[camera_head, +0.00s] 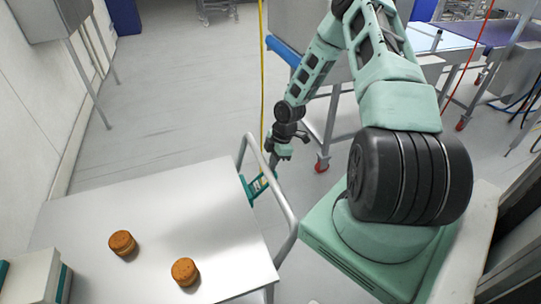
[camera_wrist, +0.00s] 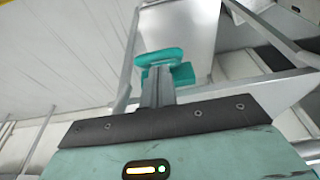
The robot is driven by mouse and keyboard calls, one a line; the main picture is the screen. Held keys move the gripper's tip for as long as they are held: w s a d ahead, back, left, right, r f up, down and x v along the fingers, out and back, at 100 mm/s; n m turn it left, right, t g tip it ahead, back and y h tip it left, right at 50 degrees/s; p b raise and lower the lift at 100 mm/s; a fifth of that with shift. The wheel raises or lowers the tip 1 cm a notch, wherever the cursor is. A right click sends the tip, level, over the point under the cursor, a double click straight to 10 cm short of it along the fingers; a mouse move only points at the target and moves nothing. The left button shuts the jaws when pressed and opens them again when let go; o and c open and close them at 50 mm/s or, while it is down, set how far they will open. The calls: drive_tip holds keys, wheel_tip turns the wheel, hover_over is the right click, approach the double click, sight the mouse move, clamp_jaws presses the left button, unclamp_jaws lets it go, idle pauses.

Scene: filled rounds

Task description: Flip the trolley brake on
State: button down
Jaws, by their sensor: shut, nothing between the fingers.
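The trolley (camera_head: 190,200) has a bright metal top and a pale tubular handle (camera_head: 284,205) at its right end. The teal brake (camera_head: 258,184) sits by that handle, with a small pale label on it. My gripper (camera_head: 274,162) is shut and empty, pointing down just above and beside the brake. In the wrist view my closed fingers (camera_wrist: 158,88) point at the teal brake (camera_wrist: 160,57), which shows as a rounded bar with a block beside it. The fingers partly cover it. I cannot tell whether they touch it or which way the brake is set.
Two round brown filled biscuits (camera_head: 122,243) (camera_head: 185,271) lie on the trolley top. A pale box (camera_head: 35,277) stands at its near left corner. A yellow hose (camera_head: 262,80) hangs behind my gripper. A metal table stands at the back right.

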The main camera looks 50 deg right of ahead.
drive_tip(key=shift+s+d+f, duration=0.1)
drive_tip(key=shift+f, duration=0.05)
idle(0.3)
drive_tip(key=shift+s+d+f+y, duration=0.1)
drive_tip(key=shift+d+f+y, duration=0.1)
drive_tip(key=shift+d+y, duration=0.1)
drive_tip(key=s+d+f+t+y+b, duration=0.1)
drive_tip(key=s+d+f+y+b, duration=0.1)
drive_tip(key=f+b, duration=0.4)
drive_tip(key=shift+d+t+y+b, duration=0.3)
drive_tip(key=shift+d+y+b, duration=0.2)
drive_tip(key=shift+d, duration=0.4)
drive_tip(key=shift+r, duration=0.1)
